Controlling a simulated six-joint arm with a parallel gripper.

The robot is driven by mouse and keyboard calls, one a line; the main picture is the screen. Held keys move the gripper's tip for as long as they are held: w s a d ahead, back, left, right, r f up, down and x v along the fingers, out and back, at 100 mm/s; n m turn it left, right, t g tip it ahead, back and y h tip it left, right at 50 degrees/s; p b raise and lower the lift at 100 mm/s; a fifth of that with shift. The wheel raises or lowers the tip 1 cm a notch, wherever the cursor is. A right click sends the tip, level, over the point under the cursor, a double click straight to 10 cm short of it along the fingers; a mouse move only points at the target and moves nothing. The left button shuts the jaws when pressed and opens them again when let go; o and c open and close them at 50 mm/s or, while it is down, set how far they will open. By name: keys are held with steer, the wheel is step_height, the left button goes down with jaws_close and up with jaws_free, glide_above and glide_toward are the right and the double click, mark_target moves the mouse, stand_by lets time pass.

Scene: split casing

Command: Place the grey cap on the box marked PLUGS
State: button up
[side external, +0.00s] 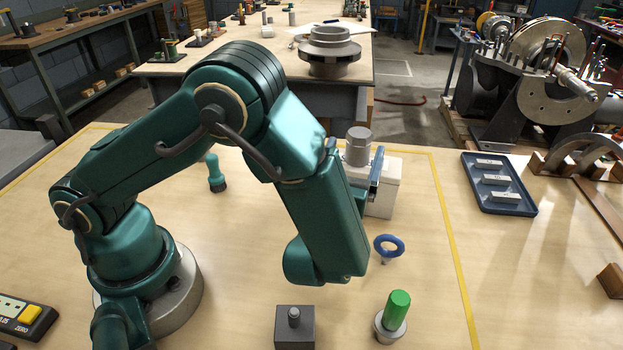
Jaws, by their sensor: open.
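The grey cap (357,147), a stepped cylinder, stands upright on or just above a pale box (384,190) behind my forearm. I cannot tell whether it touches the box top. No marking on the box can be read from here; part of the box is hidden by my arm. My gripper (354,164) is at the box top with its blue fingers apart, one on each side of the cap. My arm hides much of the left finger.
A dark green piece (215,173) stands behind my arm. A blue tray (515,207) holds labelled blocks at right.

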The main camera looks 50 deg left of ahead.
steer(key=s+a+n+g+h, duration=0.1)
steer(key=s+a+n+g, duration=0.3)
steer(key=s+n+g, duration=0.3)
steer(key=s+a+n+g, duration=0.5)
steer(key=s+n+g, duration=0.1)
steer(key=s+n, duration=0.3)
steer(key=s+d+r+n+t+h, duration=0.2)
steer(key=d+n+h, duration=0.6)
steer(key=n, duration=0.5)
step_height(320, 180, up, 2)
steer(key=shift+s+d+r+t+h, duration=0.1)
steer(key=shift+s+d+t+h, duration=0.05)
steer(key=shift+t+h, duration=0.65)
